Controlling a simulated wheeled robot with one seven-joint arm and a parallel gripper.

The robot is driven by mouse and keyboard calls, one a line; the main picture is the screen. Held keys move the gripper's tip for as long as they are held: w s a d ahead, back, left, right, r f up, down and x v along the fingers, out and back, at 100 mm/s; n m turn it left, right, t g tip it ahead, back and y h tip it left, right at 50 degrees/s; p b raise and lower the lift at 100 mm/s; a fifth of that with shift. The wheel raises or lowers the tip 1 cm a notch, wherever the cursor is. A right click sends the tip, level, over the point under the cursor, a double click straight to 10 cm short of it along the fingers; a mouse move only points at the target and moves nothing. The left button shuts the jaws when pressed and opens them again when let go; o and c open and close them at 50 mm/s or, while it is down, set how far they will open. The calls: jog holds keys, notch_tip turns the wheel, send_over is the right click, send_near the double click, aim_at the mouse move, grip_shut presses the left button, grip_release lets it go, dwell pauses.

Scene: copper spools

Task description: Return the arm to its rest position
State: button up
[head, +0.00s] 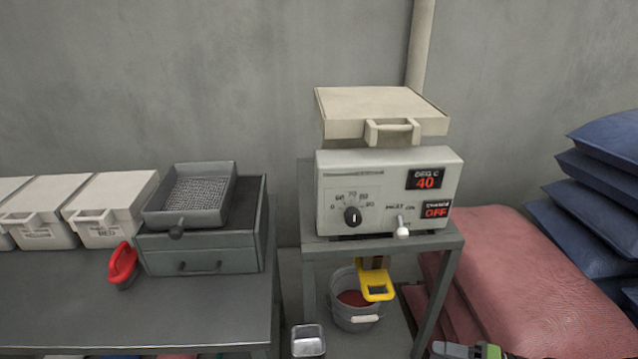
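A grey and green piece (470,350) shows at the bottom edge, right of the metal stand. It may be part of my arm or gripper, but too little of it shows to be sure. No fingertips can be made out, so I cannot see whether my gripper is open or shut, or whether it holds anything. A small grey piece also shows at the right edge; I cannot tell what it is.
A control box (385,165) with a beige lidded case on top stands on a metal stand (440,245). Its displays read 40 and OFF. Below are a bucket (355,315) and a yellow handle (376,285). Left is a bench (190,310) with bins and drawers; right, stacked sacks (560,300).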

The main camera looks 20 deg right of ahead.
jog(key=w+a+r+n+g+h+p, duration=0.3)
jog(key=w+a+r+g, duration=0.15)
jog(key=a+r, duration=0.45)
jog(key=w+a+r+n+g+h+p, duration=0.2)
jog(key=w+a+r+n+g+h, duration=0.15)
jog(key=a+r+g, duration=0.5)
jog(key=s+a+r+n+t+h+p, duration=0.1)
jog(key=s+a+r+t+h+p, duration=0.3)
jog(key=s+r, duration=0.9)
jog(key=a+r+t+h, duration=0.1)
jog(key=a+r+t, duration=0.1)
jog(key=a+t, duration=0.1)
jog(key=shift+a+r+n, duration=0.3)
jog(key=shift+a+n, duration=0.05)
dwell(2.1)
